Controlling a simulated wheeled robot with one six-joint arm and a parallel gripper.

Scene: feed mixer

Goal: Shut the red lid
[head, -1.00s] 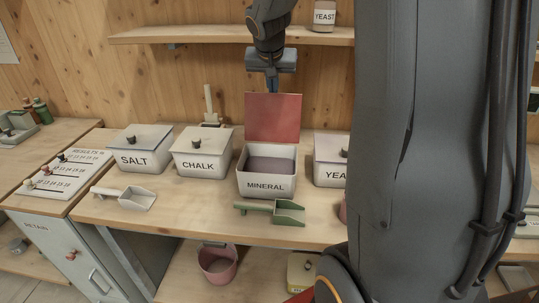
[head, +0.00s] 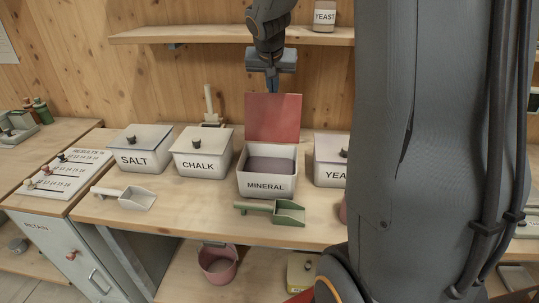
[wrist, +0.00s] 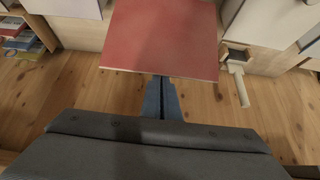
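The red lid (head: 273,118) stands upright, open, at the back edge of the white bin labelled MINERAL (head: 266,185), which holds grey powder (head: 271,164). In the wrist view the red lid (wrist: 163,38) fills the upper middle. My gripper (head: 271,85) is above and behind the lid's top edge, pointing down; its lower tips are partly hidden by the lid. In the wrist view the blue fingers (wrist: 162,98) lie close together with nothing seen between them, at the lid's near edge. I cannot tell if they touch the lid.
Lidded bins SALT (head: 138,158) and CHALK (head: 202,164) stand left, and another (head: 330,172) right. A green scoop (head: 272,212) lies in front and a white scoop (head: 128,197) front left. A shelf (head: 220,35) runs behind my gripper.

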